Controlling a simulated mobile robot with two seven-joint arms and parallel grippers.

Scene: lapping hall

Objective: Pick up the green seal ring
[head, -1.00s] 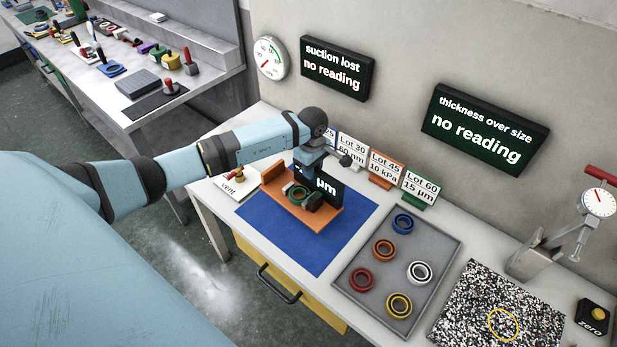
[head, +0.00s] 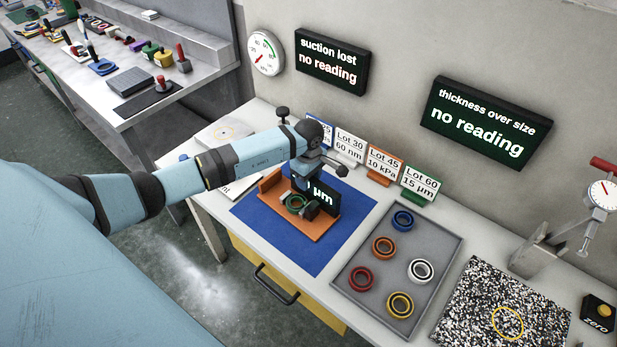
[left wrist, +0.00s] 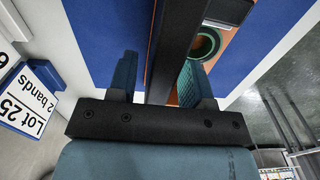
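The green seal ring (head: 295,204) sits on an orange fixture (head: 318,229) on the blue mat (head: 255,213). In the left wrist view the ring (left wrist: 207,43) shows beyond the right finger, partly hidden by dark fixture parts. My left gripper (head: 303,184) is just above and behind the ring, by the black µm display (head: 324,197). In the left wrist view its fingers (left wrist: 160,85) are spread apart. The dark display (left wrist: 175,40) shows in line with the gap between them. The ring is not between the fingers. My right gripper is not in view.
A grey tray (head: 358,311) with several coloured rings lies right of the mat. Lot signs (head: 385,163) stand along the back. A speckled plate (head: 470,315) and a dial gauge stand (head: 580,220) are at the right. A yellow drawer (head: 300,300) is below the front edge.

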